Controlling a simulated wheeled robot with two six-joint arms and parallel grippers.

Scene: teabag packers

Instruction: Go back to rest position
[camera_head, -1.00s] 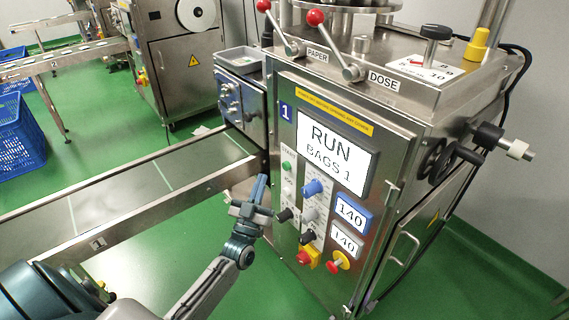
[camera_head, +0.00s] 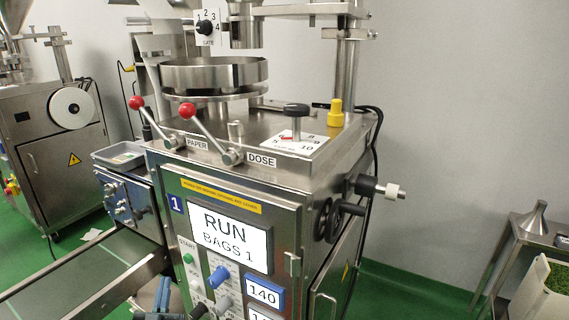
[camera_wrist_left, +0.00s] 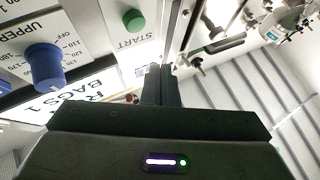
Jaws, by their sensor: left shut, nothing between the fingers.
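My left gripper (camera_head: 160,301) shows at the bottom edge of the head view, in front of the packing machine (camera_head: 283,214) and left of its control panel. It also shows in the left wrist view (camera_wrist_left: 161,84), where its fingers are together with nothing between them. The green START button (camera_wrist_left: 134,20) and the blue UPPER knob (camera_wrist_left: 45,66) are close by in the wrist view, apart from the fingers. The machine's screen (camera_head: 230,240) reads RUN, BAGS 1. My right gripper is not in view.
A conveyor (camera_head: 95,283) runs from the machine to the lower left. A second machine (camera_head: 50,150) stands at the back left. A steel table (camera_head: 524,240) with a funnel (camera_head: 533,217) and a white bin (camera_head: 530,295) is at the right. Green floor lies between.

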